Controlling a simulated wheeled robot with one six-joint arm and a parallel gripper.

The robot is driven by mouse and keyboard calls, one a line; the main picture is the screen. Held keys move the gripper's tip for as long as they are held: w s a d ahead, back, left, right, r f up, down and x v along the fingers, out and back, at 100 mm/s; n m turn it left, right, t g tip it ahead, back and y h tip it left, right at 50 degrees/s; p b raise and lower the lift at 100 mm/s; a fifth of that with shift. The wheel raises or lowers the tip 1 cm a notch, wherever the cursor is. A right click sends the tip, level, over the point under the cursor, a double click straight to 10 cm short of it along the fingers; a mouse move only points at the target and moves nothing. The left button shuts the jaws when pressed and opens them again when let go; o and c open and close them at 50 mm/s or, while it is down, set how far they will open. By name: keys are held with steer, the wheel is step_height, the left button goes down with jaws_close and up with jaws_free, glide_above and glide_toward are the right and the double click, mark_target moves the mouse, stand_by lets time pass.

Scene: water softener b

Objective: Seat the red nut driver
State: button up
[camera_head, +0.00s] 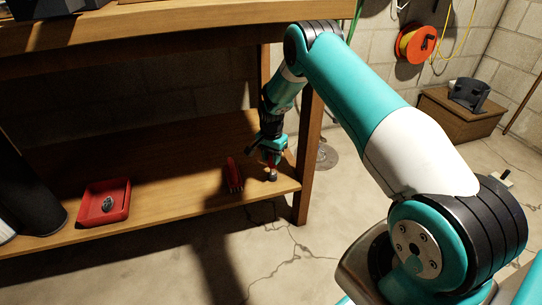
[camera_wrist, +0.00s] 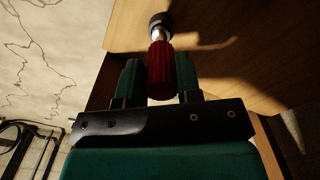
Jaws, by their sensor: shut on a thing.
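My gripper (camera_head: 271,154) is low over the right end of the wooden shelf and shut on the red nut driver (camera_head: 272,166). In the wrist view my gripper (camera_wrist: 158,66) has one finger on each side of the ribbed red handle of the nut driver (camera_wrist: 160,77). Its metal shaft and dark round end point away from my gripper, down to the shelf. I cannot tell whether that end touches the wood. A red rack (camera_head: 232,178) stands on the shelf just left of the nut driver; its details are too small to make out.
A red tray (camera_head: 93,216) with a small grey metal part (camera_head: 108,204) lies on the shelf (camera_head: 175,163) at the left. A wooden table leg (camera_head: 309,165) stands close to the right of my gripper. Bare shelf lies between tray and rack.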

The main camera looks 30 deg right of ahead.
steer(key=shift+f, duration=0.2)
steer(key=o, duration=1)
step_height(320, 180, up, 8)
steer(key=p, duration=0.2)
steer(key=shift+f+p, duration=0.2)
steer(key=shift+p, duration=0.15)
